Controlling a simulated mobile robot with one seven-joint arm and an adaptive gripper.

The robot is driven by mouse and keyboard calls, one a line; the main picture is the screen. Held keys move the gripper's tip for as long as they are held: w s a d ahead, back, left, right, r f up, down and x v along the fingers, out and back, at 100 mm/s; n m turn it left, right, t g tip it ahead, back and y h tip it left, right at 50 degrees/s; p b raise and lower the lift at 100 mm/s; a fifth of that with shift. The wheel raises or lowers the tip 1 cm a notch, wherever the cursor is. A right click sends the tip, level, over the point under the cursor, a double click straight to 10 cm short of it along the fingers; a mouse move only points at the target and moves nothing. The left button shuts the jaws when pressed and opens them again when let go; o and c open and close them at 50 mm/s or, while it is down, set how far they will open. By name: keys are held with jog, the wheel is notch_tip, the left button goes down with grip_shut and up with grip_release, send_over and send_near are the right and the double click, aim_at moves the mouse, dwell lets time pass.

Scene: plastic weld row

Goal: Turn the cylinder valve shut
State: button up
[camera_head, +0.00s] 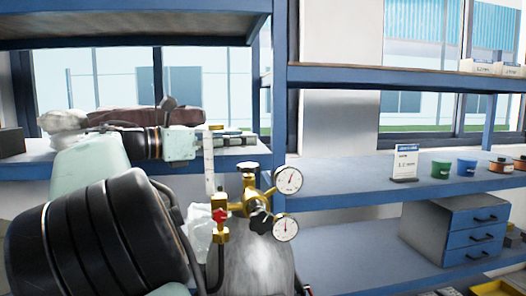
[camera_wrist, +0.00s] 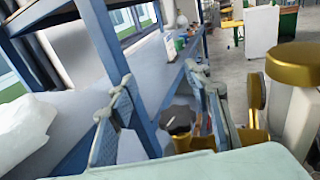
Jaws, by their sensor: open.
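A second black knob (camera_head: 261,221) sits between two round gauges (camera_head: 287,180), and a red handle (camera_head: 220,215) is at left. My gripper (camera_head: 240,138) appears to reach in from the left, just above the valve top. In the wrist view my gripper (camera_wrist: 160,82) is open, its blue-grey fingers apart. A black lobed knob (camera_wrist: 178,118) shows between them; I cannot tell which knob it is, or whether anything touches.
Blue shelving (camera_head: 360,80) stands behind the cylinder. Its middle shelf holds a sign (camera_head: 405,162), a green cup (camera_head: 440,168) and a blue cup (camera_head: 466,168). A drawer unit (camera_head: 455,230) stands lower right. Large brass and white parts (camera_wrist: 295,65) crowd the right of the wrist view.

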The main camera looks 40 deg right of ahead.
aim_at(242, 171)
jog(key=shift+s+d+r+g, duration=0.1)
jog(key=shift+s+r+g, duration=0.2)
jog(key=shift+s, duration=0.1)
jog(key=shift+f, duration=0.25)
notch_tip(242, 171, down, 8)
jog(key=shift+d+r, duration=0.1)
jog(key=shift+r, duration=0.05)
jog(key=d+p, duration=0.1)
jog(key=d, duration=0.6)
jog(key=shift+s, duration=0.3)
jog(key=shift+r, duration=0.1)
jog(key=shift+c, duration=0.5)
jog(key=shift+d, duration=0.1)
jog(key=c, duration=1)
